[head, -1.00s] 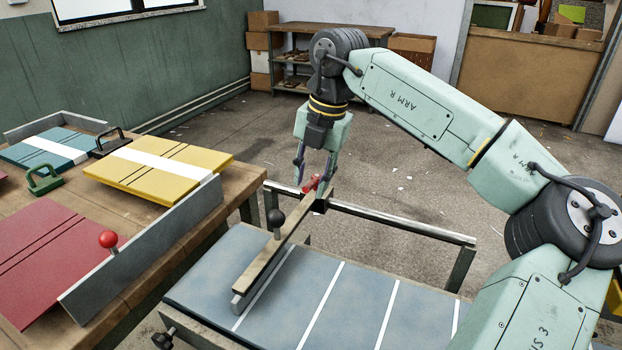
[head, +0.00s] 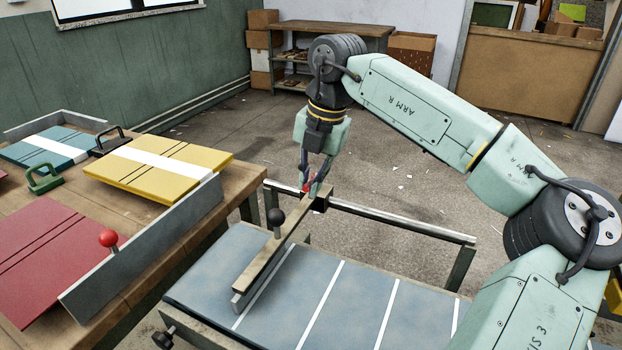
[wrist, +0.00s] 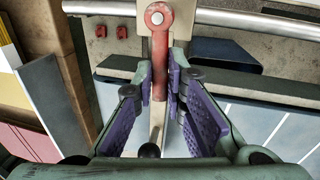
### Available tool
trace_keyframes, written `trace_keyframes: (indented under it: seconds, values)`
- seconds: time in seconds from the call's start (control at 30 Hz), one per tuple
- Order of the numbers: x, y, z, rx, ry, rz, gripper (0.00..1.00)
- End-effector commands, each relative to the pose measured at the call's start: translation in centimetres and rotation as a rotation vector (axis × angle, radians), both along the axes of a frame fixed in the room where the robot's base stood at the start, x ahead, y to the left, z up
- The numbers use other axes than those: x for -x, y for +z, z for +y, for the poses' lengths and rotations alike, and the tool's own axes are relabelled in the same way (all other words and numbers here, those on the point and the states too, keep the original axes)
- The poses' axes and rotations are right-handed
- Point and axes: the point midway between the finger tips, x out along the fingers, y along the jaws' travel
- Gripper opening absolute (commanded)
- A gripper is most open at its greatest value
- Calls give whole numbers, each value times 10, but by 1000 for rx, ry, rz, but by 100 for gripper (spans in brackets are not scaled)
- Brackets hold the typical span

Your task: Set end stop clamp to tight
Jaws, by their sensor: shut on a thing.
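The end stop is a long beige bar (head: 262,264) lying across the blue-grey feeder bed, with a black ball knob (head: 276,217) standing on it. Its clamp has a red lever (wrist: 158,70) on a round pivot with a pale centre at the bar's far end. In the wrist view the lever points from the pivot toward my gripper, roughly in line with the bar. My gripper (head: 312,191) is at the far end of the bar, its purple-padded fingers shut on the lever from both sides. In the head view the fingers hide most of the lever.
The feeder bed (head: 365,300) has white stripes, and a metal rail (head: 400,228) runs behind it. At left, a wooden table holds red (head: 45,245) and yellow (head: 155,168) boards and a grey fence (head: 150,250) with a red ball knob (head: 108,238). Floor behind is open.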

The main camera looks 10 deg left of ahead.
Motion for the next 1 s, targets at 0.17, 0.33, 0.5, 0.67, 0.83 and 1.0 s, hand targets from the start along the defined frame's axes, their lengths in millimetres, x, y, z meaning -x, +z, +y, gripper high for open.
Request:
trace_keyframes:
  seconds: [0.17, 0.33, 0.5, 0.67, 0.83, 1.0]
  values:
    - [0, 0, 0, -1, 1, -1, 0]
    - [0, 0, 0, -1, 1, -1, 0]
    - [0, 0, 0, -1, 1, -1, 0]
    - [-1, 2, -3, -1, 62, -2, 0]
    - [-2, 4, -11, -1, 241, -1, 0]
    - [-4, 2, -18, -1, 379, -1, 0]
